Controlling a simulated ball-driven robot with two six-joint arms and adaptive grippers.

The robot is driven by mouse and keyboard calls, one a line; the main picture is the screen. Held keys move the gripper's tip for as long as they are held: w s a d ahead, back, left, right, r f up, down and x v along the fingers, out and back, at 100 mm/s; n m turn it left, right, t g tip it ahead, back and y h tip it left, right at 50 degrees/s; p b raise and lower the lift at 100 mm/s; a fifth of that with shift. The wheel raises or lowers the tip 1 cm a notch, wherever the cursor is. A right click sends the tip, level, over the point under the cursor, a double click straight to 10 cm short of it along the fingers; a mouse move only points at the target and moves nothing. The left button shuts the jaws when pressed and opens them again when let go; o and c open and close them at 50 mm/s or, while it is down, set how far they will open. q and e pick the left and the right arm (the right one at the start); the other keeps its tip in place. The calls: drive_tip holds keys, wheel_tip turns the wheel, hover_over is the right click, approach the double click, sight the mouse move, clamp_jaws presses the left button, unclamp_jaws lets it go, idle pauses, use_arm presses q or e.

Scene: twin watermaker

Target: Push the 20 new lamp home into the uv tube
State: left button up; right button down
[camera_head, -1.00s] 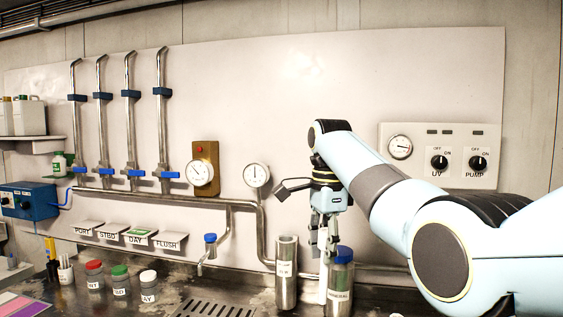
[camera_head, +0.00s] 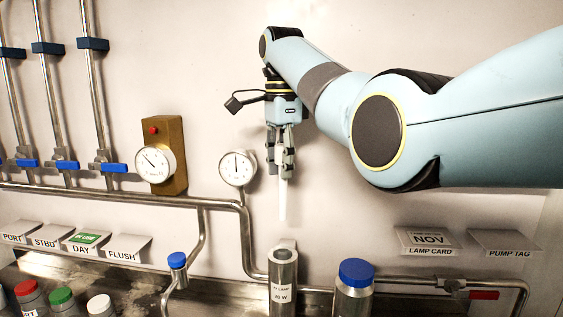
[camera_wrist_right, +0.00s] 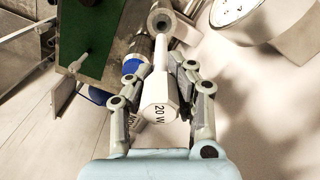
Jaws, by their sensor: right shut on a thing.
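My right gripper (camera_head: 283,165) is shut on the new lamp (camera_head: 283,200), a slim white rod hanging upright, tip down. In the right wrist view my right gripper (camera_wrist_right: 160,90) grips it beside its wide white end, marked 20 W (camera_wrist_right: 160,112). The uv tube (camera_head: 283,278) is a steel cylinder with an open top and a 20 W label, standing below the lamp. The lamp tip is above the tube mouth with a gap. In the wrist view the tube's round mouth (camera_wrist_right: 160,20) shows beyond the lamp tip. My left gripper is not in view.
A blue-capped container (camera_head: 355,290) stands close right of the tube. A pipe (camera_head: 225,203) and a gauge (camera_head: 238,168) are on the wall behind. Label shelves, including the lamp card one (camera_head: 428,240), are at right. Colour-capped jars (camera_head: 62,300) stand at lower left.

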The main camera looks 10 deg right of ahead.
sight(282, 219)
wheel_tip(282, 219, down, 3)
drive_tip(key=shift+w+r, duration=0.1)
drive_tip(key=shift+f, duration=1.55)
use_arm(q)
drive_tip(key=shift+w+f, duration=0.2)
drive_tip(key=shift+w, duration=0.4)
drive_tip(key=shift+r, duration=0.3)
